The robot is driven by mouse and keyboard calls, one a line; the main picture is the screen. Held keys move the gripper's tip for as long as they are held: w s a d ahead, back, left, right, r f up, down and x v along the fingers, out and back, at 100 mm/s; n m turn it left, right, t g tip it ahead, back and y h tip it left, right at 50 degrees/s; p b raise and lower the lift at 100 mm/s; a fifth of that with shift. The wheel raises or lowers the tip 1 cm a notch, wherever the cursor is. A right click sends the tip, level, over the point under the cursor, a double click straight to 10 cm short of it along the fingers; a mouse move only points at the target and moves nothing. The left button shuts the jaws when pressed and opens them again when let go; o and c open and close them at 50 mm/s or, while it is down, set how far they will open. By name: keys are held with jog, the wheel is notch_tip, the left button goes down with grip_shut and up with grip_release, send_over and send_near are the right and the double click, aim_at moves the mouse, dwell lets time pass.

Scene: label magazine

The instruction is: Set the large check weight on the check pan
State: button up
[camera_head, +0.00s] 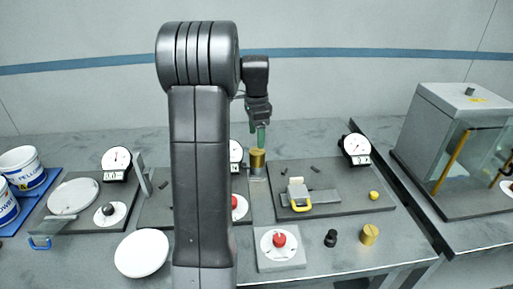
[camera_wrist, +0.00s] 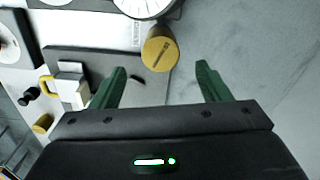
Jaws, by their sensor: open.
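A brass cylindrical weight (camera_head: 257,160), which looks like the large check weight, stands at the back, right of my arm. In the wrist view the brass weight (camera_wrist: 159,52) lies ahead of and between the green fingertips, with a dark mark on its top. My gripper (camera_head: 261,136) is just above or behind it in the head view. In the wrist view my gripper (camera_wrist: 158,78) is open with nothing between its fingers. A smaller-looking brass weight (camera_head: 369,234) stands near the front edge. I cannot tell which plate is the check pan; a white disc (camera_head: 141,254) lies at the front left.
A red-knobbed dial plate (camera_head: 279,243) and black knob (camera_head: 331,238) are near the front. A yellow-handled clamp (camera_head: 302,201) sits on a dark board with a round gauge (camera_head: 356,147). A glass-sided cabinet (camera_head: 462,140) is right; tubs (camera_head: 22,168) are left. My arm hides part of the middle.

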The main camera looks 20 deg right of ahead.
aim_at(257, 151)
jog(key=shift+r, duration=1.6)
jog(key=shift+f, duration=0.1)
notch_tip(257, 151, down, 13)
jog(key=shift+r, duration=0.15)
notch_tip(257, 151, up, 3)
jog(key=shift+r, duration=0.6)
jog(key=shift+f, duration=0.1)
